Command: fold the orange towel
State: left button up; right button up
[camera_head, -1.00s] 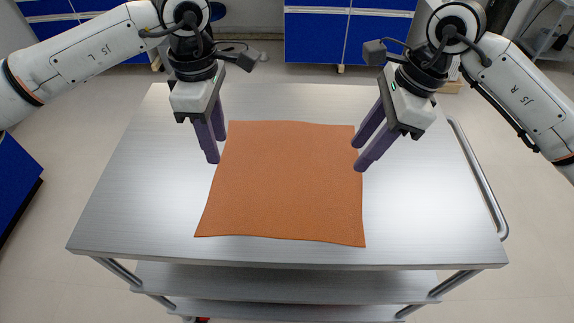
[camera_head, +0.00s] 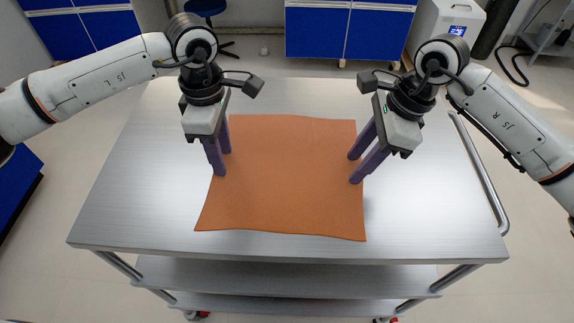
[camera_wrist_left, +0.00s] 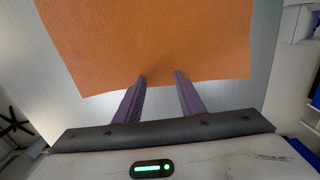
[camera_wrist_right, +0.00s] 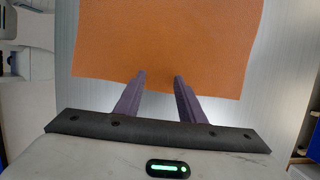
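The orange towel (camera_head: 285,185) lies flat and spread out on the metal cart top, with slightly wavy edges. My left gripper (camera_head: 225,165) is at its left edge in the head view, fingers pointing down and apart. In the left wrist view the open fingertips (camera_wrist_left: 161,74) reach over the towel's edge (camera_wrist_left: 165,50). My right gripper (camera_head: 354,170) is at the towel's right edge, also open. In the right wrist view its fingertips (camera_wrist_right: 160,76) overlap the towel's edge (camera_wrist_right: 170,45). Nothing is between either pair of fingers except towel seen below; contact cannot be told.
The metal cart top (camera_head: 130,200) is otherwise bare on all sides of the towel. A rail (camera_head: 482,170) runs along the cart's right side. Blue cabinets (camera_head: 345,32) stand behind the cart, with a white machine (camera_head: 450,20) at the back right.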

pick_arm(q)
jog(key=shift+c, duration=0.4)
pick_arm(e)
jog(key=shift+f, duration=0.1)
jog(key=shift+c, duration=0.4)
pick_arm(q)
jog(key=shift+f, duration=0.1)
grip_shut()
pick_arm(e)
jog(key=shift+s, duration=0.1)
grip_shut()
